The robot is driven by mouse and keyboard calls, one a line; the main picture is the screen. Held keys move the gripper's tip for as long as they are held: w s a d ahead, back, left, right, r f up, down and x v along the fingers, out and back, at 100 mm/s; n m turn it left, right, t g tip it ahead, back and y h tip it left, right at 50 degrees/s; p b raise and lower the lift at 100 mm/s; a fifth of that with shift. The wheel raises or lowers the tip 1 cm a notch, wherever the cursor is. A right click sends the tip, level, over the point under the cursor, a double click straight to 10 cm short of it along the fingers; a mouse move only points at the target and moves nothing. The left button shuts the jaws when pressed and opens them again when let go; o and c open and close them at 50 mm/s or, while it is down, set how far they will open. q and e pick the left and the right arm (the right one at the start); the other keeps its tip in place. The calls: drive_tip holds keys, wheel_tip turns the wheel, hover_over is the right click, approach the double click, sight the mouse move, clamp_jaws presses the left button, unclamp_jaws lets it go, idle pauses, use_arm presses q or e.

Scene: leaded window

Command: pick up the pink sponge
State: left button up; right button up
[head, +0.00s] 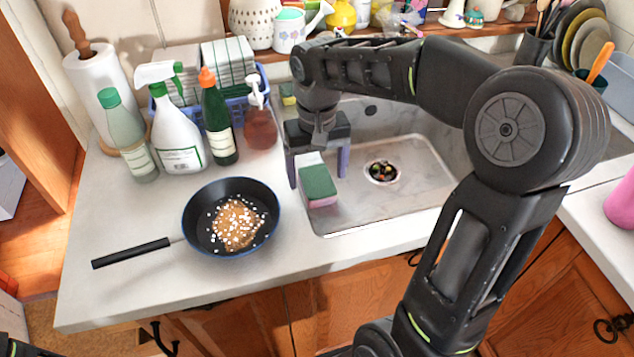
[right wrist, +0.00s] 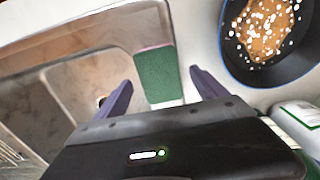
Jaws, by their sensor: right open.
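The pink sponge (head: 319,184) has a green top face and pink sides. It rests at the front left rim of the sink in the head view. In the right wrist view the sponge (right wrist: 156,74) shows its green face and a thin pink edge, between the two fingers. My right gripper (head: 318,176) points down with its fingers apart, just behind and above the sponge. The right wrist view shows the open gripper (right wrist: 161,92) with a gap on each side of the sponge. Whether a finger touches it cannot be told. My left gripper is out of view.
A black pan (head: 231,217) with brown and white food stands left of the sponge. A spray bottle (head: 174,125), a dark green bottle (head: 217,125) and a brown dispenser (head: 259,120) stand behind it. The sink basin (head: 400,150) is open to the right.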

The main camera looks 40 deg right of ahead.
drive_tip(key=shift+f, duration=1.35)
drive_tip(key=shift+c, duration=0.2)
drive_tip(key=c, duration=1.4)
